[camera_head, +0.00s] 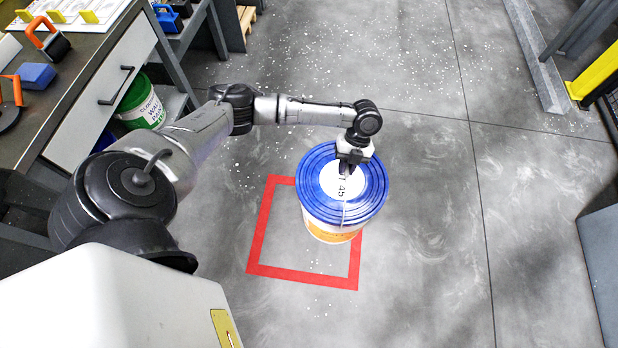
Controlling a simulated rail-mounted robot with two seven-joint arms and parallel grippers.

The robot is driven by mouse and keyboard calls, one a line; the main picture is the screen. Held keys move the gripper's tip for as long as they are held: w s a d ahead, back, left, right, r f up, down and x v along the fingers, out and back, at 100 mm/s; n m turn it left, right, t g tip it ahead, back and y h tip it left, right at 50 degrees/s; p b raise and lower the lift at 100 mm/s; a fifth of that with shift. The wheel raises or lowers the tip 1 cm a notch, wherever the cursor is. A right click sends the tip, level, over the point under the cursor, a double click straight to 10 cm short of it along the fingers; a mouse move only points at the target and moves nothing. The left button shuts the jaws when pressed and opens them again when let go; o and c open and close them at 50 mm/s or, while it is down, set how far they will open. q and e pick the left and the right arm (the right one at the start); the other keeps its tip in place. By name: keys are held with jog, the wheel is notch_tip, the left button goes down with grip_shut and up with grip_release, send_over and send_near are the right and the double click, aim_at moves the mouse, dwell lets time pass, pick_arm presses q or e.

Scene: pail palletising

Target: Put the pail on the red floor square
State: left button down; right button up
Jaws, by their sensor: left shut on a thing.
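The pail (318,215) has a blue lid with a white label and a pale body with an orange band. It hangs or stands upright over the right part of the red floor square (257,240), overlapping its top right corner in the picture. I cannot tell whether its base touches the floor. My left gripper (347,172) is above the lid, shut on the pail's handle, of which a thin pale line shows across the lid. The fingertips are partly hidden by the wrist. My right gripper is not in view.
A workbench (92,75) with tools stands at the left, with a green and white bucket (140,104) on a shelf under it. A grey rail (535,55) and a yellow barrier (597,72) are at the top right. A grey box (603,265) stands at the right edge. The floor between is clear.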

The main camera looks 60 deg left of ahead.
aim_at(311, 187)
pick_arm(q)
jog(key=f, duration=0.1)
jog(key=a+f+b, duration=0.1)
jog(key=b, duration=0.1)
jog(key=shift+w+a+f+m, duration=0.25)
jog(key=shift+w+f+m, duration=0.1)
jog(key=shift+f+m, duration=0.05)
jog(key=shift+s+a+f+b, duration=0.1)
jog(key=shift+s+f+b, duration=0.25)
jog(key=shift+f+b, duration=0.15)
jog(key=s+f+b, duration=0.1)
jog(key=s+f, duration=0.1)
jog(key=s, duration=0.1)
jog(key=s+f+b, duration=0.2)
jog(key=s, duration=0.2)
jog(key=s+a+f+b, duration=0.1)
jog(key=s+f, duration=0.1)
jog(key=s, duration=0.2)
jog(key=shift+f+b, duration=0.2)
jog(key=shift+b, duration=0.15)
jog(key=shift+f+b, duration=1.6)
jog(key=shift+f, duration=0.45)
jog(key=c, duration=1.5)
grip_release()
jog(key=shift+f, duration=0.1)
jog(key=o, duration=0.3)
jog(key=shift+a, duration=0.1)
jog(key=shift+o, duration=0.5)
